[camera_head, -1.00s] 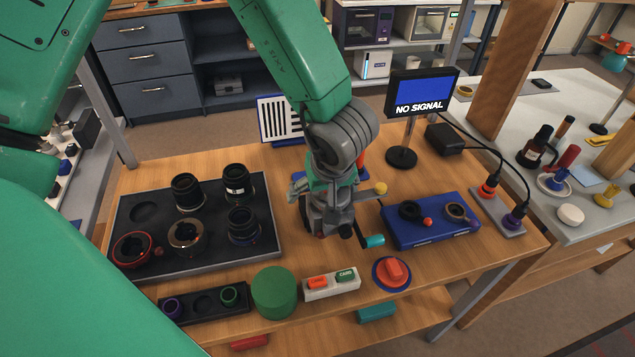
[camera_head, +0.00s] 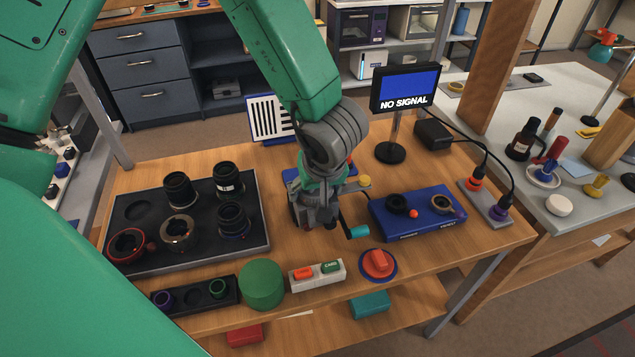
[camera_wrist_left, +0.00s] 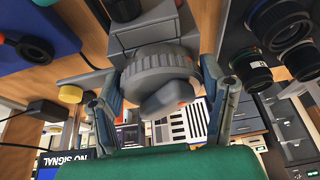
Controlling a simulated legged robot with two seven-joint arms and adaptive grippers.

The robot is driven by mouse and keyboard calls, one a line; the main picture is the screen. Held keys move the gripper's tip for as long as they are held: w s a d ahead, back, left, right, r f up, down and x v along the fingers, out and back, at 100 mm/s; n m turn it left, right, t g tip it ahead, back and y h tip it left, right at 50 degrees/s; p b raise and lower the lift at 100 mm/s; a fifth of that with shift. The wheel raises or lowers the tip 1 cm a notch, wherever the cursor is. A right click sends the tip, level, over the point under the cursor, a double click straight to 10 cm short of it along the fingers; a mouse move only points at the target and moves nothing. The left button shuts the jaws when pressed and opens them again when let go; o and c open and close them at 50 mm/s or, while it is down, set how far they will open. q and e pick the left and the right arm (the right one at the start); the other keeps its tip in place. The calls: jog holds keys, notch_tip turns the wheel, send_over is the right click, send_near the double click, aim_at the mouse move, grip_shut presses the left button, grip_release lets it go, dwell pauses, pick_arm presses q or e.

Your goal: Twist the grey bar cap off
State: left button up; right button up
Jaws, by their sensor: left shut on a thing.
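The grey bar cap (camera_wrist_left: 160,66) has a ridged round rim and a raised bar across its face. It sits against a grey block-like fixture (camera_wrist_left: 150,35) in the left wrist view. My left gripper (camera_head: 318,210) reaches down over this fixture in the head view and hides the cap there. In the left wrist view its two fingers stand on either side of the cap, shut on its rim. The cap still appears seated against the fixture; I cannot tell how loose it is. My right gripper is not in view.
A teal-handled crank (camera_head: 357,232) and a yellow knob (camera_head: 364,181) stick out beside the gripper. A blue box (camera_head: 415,228) lies to the right. A dark tray (camera_head: 124,240) of lenses lies left. A green cylinder (camera_head: 262,285) and red button (camera_head: 378,262) stand in front.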

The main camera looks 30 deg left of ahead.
pick_arm(q)
jog(key=shift+w+d+r, duration=0.1)
jog(key=shift+d+r, duration=0.05)
jog(key=shift+d, duration=0.05)
jog(key=shift+a+p, duration=0.1)
jog(key=shift+p, duration=0.35)
jog(key=shift+w+a+n+g+p, duration=0.15)
jog(key=shift+a+n+g+p, duration=0.15)
jog(key=shift+a+n+p, duration=0.25)
jog(key=shift+d+n+p, duration=0.2)
jog(key=shift+n+p, duration=0.25)
jog(key=shift+p, duration=0.05)
jog(key=shift+w+d+y, duration=0.1)
jog(key=shift+d+y, duration=0.05)
jog(key=shift+y, duration=0.15)
jog(key=shift+n+p, duration=0.3)
